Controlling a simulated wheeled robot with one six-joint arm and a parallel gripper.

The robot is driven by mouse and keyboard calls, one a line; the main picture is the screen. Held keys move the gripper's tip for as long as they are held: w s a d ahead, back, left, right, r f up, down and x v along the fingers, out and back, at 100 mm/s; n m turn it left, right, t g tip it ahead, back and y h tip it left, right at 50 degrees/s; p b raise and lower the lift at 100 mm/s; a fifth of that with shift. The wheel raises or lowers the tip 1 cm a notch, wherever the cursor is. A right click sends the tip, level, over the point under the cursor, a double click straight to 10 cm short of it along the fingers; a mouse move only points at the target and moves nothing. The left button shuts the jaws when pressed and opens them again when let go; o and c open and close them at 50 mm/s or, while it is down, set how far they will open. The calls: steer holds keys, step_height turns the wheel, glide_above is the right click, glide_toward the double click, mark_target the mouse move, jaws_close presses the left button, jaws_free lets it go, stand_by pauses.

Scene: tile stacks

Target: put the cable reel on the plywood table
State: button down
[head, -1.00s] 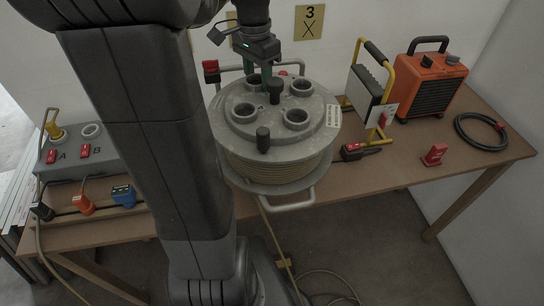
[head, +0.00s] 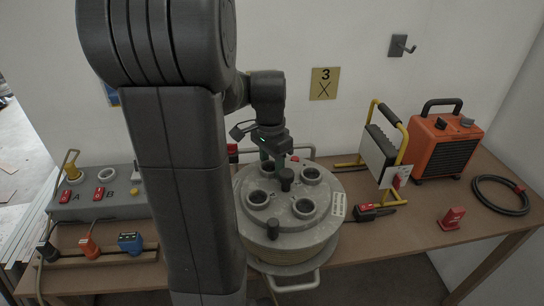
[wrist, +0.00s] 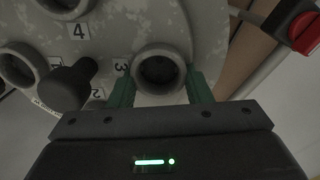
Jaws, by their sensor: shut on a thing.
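The cable reel (head: 281,245) is a grey drum with a round top plate, several round sockets, dark knobs and wound tan cable. My gripper (head: 273,161) is above its far side. In the wrist view the green fingers (wrist: 160,88) sit on either side of a socket rim by the label 3, shut on the reel. The plywood table (head: 385,238) runs along the wall. The reel looks level and overlaps the table's front edge in the head view, its front handle below that edge. Whether its underside touches the table is hidden.
A lamp with a yellow frame (head: 381,150) and an orange heater (head: 444,147) stand right of the reel. A black cable coil (head: 500,195), a red block (head: 452,218) and a dark connector (head: 367,212) lie nearby. A grey socket box (head: 98,205) stands left. Bare tabletop shows front right.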

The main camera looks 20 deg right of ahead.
steer(key=shift+f, duration=0.55)
steer(key=c, duration=1.2)
jaws_free()
steer(key=shift+f, duration=0.2)
steer(key=o, duration=0.5)
steer(key=shift+c, duration=0.2)
steer(key=shift+r, duration=0.2)
step_height(320, 180, up, 12)
steer(key=shift+w+a, duration=0.15)
steer(key=shift+w, duration=0.05)
